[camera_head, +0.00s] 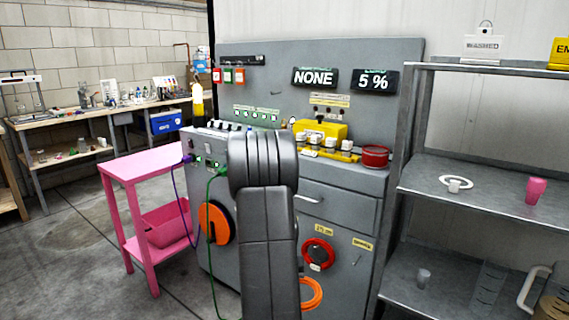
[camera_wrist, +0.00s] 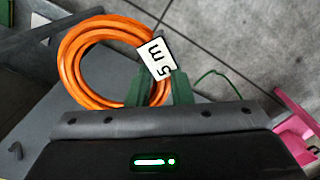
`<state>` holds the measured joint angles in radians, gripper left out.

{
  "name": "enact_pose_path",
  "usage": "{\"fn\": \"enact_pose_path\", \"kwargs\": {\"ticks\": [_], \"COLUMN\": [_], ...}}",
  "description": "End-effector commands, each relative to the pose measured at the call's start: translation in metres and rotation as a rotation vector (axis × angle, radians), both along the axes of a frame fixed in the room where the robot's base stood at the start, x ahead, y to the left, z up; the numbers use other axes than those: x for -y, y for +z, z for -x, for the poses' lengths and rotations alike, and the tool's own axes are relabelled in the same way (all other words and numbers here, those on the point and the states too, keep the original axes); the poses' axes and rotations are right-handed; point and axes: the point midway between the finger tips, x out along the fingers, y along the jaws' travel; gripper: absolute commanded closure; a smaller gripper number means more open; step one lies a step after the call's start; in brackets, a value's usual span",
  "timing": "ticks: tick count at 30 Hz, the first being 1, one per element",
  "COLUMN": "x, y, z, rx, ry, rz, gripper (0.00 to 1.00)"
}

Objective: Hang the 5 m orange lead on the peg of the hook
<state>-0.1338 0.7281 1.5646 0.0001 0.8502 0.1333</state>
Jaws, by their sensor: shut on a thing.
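The orange lead (camera_wrist: 75,62) is a round coil with a white tag reading "5 m" (camera_wrist: 157,60). My gripper (camera_wrist: 160,88) is shut on the coil's near side, with its green fingers beside the tag. In the head view, part of an orange coil (camera_head: 313,293), apparently this lead, shows right of my arm, low before the grey cabinet. The arm hides my gripper there. A small bare hook (camera_head: 357,259) sticks out of the cabinet front under a yellow label. A dark hook (camera_wrist: 15,151) shows at the wrist view's left edge, apart from the coil.
A red coil (camera_head: 318,254) hangs on the cabinet front (camera_head: 340,220), left of the bare hook. A large orange disc (camera_head: 214,223) is on the cabinet's left part. A pink trolley (camera_head: 150,164) stands left, and grey shelves (camera_head: 480,185) stand right. Purple and green cables (camera_head: 212,255) hang down.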

Motion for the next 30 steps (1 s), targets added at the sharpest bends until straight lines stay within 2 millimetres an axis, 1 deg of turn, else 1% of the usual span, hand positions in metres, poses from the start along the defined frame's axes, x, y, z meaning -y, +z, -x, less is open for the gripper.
{"fn": "enact_pose_path", "kwargs": {"ticks": [1, 30], "x": [0.0, 0.0], "y": [0.019, 0.151], "z": [0.0, 0.016], "rx": [0.0, 0.0], "ry": [0.0, 0.0], "rz": [0.0, 0.0], "gripper": [1.0, 1.0]}}
